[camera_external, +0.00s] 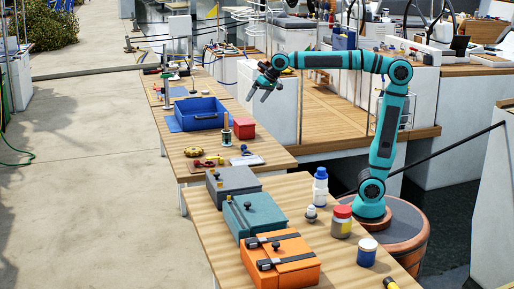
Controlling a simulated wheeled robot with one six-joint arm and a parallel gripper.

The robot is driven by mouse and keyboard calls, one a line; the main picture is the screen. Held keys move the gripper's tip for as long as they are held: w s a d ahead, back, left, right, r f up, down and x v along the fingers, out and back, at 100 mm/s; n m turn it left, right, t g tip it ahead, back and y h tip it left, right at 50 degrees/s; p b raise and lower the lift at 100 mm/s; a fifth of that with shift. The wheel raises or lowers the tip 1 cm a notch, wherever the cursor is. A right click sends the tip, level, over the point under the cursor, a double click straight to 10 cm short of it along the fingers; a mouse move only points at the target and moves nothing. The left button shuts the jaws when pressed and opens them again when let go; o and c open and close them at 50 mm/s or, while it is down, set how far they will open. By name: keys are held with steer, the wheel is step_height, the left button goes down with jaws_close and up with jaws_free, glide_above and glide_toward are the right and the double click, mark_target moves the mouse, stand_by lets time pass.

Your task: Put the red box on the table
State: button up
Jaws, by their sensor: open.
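The red box (244,128) is small and sits on the wooden table (262,147), just right of the blue bin. My gripper (257,96) is open and empty. It hangs in the air above and a little to the right of the red box, apart from it, with its fingers pointing down and left. My teal arm reaches left from its base at the right.
A blue open bin (200,113) stands left of the red box, with a dark upright bottle (226,130) between them. Grey (232,181), teal (254,216) and orange (280,262) cases line the near table. A white-and-blue bottle (320,186) and several jars stand near my base.

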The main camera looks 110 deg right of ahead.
steer(key=s+a+r+n+t+y, duration=0.1)
steer(key=s+a+n+t, duration=0.4)
steer(key=s+a, duration=0.5)
steer(key=s+a+r+n+t+y, duration=0.1)
steer(key=s+a+r+n+t, duration=0.3)
steer(key=s+a, duration=0.6)
steer(key=a+n+t, duration=0.2)
steer(key=a, duration=0.3)
steer(key=shift+r+n+t+y, duration=0.2)
steer(key=shift+n+t+y, duration=0.1)
steer(key=shift+t+y, duration=0.1)
